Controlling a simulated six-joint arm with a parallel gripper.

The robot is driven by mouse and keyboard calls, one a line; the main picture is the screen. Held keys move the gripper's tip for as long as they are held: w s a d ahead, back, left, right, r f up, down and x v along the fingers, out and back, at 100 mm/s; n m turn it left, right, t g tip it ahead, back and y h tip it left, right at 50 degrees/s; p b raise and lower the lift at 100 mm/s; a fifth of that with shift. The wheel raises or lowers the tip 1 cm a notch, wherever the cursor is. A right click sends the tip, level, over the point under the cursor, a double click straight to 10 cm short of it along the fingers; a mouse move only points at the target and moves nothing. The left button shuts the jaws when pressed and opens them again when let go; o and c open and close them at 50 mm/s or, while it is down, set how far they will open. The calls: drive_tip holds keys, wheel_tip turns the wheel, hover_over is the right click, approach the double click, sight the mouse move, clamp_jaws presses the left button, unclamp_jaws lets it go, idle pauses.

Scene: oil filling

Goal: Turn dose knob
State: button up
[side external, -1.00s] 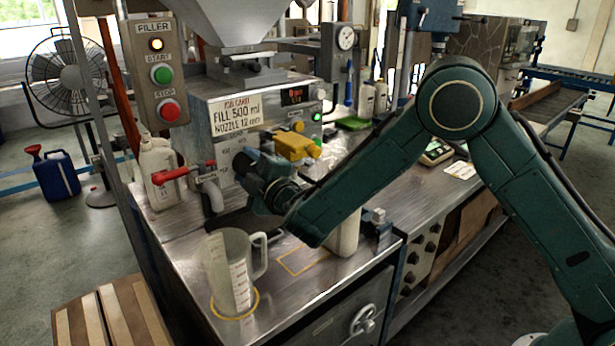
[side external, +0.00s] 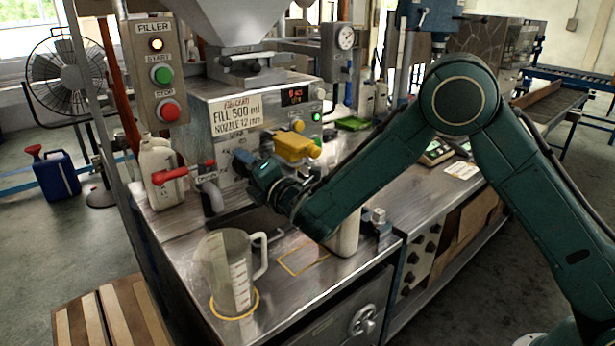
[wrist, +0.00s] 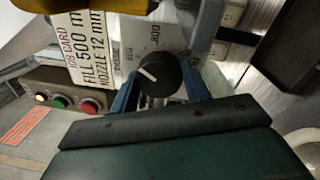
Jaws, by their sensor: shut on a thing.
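The dose knob (wrist: 158,75) is round and black with a white pointer line. It sits on the filler's front panel, and in the wrist view it lies between the blue fingers of my gripper (wrist: 160,88). My gripper is shut on it. In the side view my gripper (side external: 247,163) reaches the panel below the yellow part, and it hides the knob there. The job card (side external: 236,114) reads "FILL 500 ml, NOZZLE 12 mm". The display (side external: 295,95) shows red digits too small to read surely.
A clear measuring jug (side external: 228,275) stands on the yellow ring at the bench front. The yellow part (side external: 294,147) juts out just above my gripper. A pale bottle (side external: 347,232) stands under my forearm.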

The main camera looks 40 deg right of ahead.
idle(0.4)
drive_tip(key=o, duration=1)
drive_tip(key=shift+s, duration=0.15)
drive_tip(key=shift+s+f, duration=0.2)
drive_tip(key=shift+s, duration=2.7)
drive_tip(key=shift+s+f, duration=0.15)
drive_tip(key=shift+s, duration=2.75)
